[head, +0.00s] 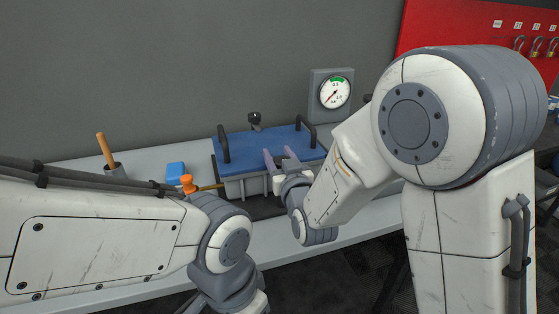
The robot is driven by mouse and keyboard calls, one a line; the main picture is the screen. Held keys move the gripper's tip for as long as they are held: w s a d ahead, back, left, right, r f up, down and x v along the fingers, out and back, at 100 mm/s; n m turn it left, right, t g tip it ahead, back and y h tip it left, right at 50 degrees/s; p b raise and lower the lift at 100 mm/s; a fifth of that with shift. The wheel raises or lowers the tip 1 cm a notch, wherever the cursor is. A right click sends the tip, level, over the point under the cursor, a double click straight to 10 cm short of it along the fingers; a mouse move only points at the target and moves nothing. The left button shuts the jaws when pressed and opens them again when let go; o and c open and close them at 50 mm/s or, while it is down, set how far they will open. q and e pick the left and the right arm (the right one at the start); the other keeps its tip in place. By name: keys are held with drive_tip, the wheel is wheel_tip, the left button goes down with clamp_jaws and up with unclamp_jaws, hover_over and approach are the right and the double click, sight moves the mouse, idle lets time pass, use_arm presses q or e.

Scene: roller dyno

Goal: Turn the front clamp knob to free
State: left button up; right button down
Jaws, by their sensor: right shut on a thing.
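A grey box with a blue lid (262,143) stands on the bench, with a black handle at each end. A dark knob (254,118) stands upright at the lid's back edge. My right gripper (279,157) is at the middle of the lid's front edge. Its two fingers are closed around the front clamp knob (280,160), which shows only as a small dark patch between them. The fingers and wrist hide most of it, so its turn position cannot be read. My left arm crosses the lower left, and its gripper is out of view.
A pressure gauge (334,93) stands behind the box at right. A red board (470,25) with padlocks is at far right.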

drive_tip(key=shift+f+n+g+y+b, duration=0.15)
drive_tip(key=shift+n+g+y+b, duration=0.4)
drive_tip(key=shift+n+y, duration=0.5)
drive_tip(key=shift+s+a+n+g+y, duration=0.15)
drive_tip(key=shift+n+g+y, duration=0.1)
drive_tip(key=shift+y, duration=0.6)
drive_tip(key=shift+a+n+g+y, duration=0.2)
drive_tip(key=shift+n+g+y, duration=0.65)
drive_tip(key=shift+y, duration=0.25)
drive_tip(key=shift+s+a+r+n+g+y, duration=0.1)
drive_tip(key=shift+s+r+n+g+y, duration=0.1)
drive_tip(key=shift+n+g+y, duration=0.35)
drive_tip(key=n+g+y, duration=0.1)
drive_tip(key=g+y+p, duration=0.1)
drive_tip(key=n+g+y, duration=0.1)
drive_tip(key=shift+s+a+r+n, duration=0.1)
drive_tip(key=shift+s+a+n, duration=0.15)
drive_tip(key=shift+a+n, duration=0.05)
drive_tip(key=shift+s+a+n+g+y+p, duration=0.15)
drive_tip(key=shift+s+n+g+y+p, duration=0.3)
drive_tip(key=shift+n+g+p, duration=1.1)
drive_tip(key=shift+s+a+n+g+y+p, duration=0.1)
drive_tip(key=shift+s+n+g+y+p, duration=0.3)
drive_tip(key=shift+n+g, duration=1.3)
drive_tip(key=shift+s+a+n+g+y+p, duration=0.2)
drive_tip(key=shift+n+g+y+p, duration=0.6)
drive_tip(key=shift+g, duration=1.75)
drive_tip(key=shift+s, duration=0.1)
